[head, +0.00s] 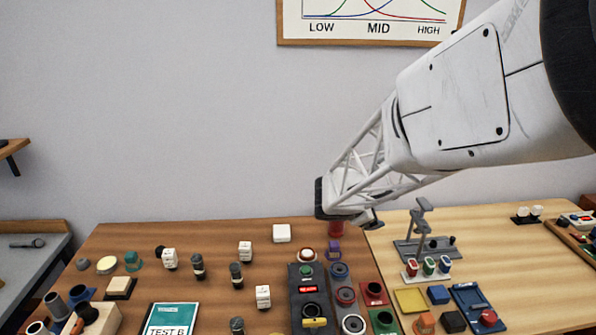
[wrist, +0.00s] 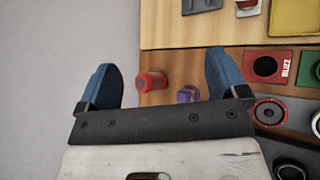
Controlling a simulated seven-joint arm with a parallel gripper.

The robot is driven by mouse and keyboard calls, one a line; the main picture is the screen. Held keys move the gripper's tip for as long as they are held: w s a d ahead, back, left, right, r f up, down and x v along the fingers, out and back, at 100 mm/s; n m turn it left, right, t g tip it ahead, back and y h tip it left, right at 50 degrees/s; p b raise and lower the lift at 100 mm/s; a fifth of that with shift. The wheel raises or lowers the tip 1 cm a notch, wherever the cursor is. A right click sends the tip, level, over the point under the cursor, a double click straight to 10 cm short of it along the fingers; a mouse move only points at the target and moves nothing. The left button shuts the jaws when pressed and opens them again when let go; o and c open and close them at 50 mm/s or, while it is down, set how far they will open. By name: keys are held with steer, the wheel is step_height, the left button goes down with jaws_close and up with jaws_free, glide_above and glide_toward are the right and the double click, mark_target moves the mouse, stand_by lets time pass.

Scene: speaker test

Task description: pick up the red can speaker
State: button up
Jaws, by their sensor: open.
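The red can speaker (head: 336,228) stands near the back edge of the brown table, partly hidden below my gripper in the head view. In the wrist view the red can (wrist: 151,81) lies between my two blue fingers, nearer the left one, and apart from both. My gripper (wrist: 162,80) is open and empty. In the head view my gripper (head: 352,216) hangs at the table's back edge, its fingers mostly hidden by my arm.
A purple piece (wrist: 187,94) sits close beside the can, toward the right finger. A dark panel (head: 294,295) with speakers and buttons lies in front.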

steer(key=w+a+f+n+t, duration=0.2)
steer(key=w+a+f+n, duration=0.1)
steer(key=w+f+n, duration=0.3)
steer(key=n+t+y, duration=0.3)
steer(key=n, duration=0.4)
glide_toward(332, 222)
steer(key=x, duration=0.4)
steer(key=shift+w+d+r, duration=0.1)
steer(key=shift+w+d, duration=0.1)
steer(key=shift+d, duration=0.3)
steer(key=shift+x, duration=1.3)
steer(key=shift+w+d, duration=0.1)
steer(key=shift+x, duration=2.5)
steer(key=shift+d+r, duration=0.1)
steer(key=shift+r, duration=0.05)
steer(key=c, duration=1.2)
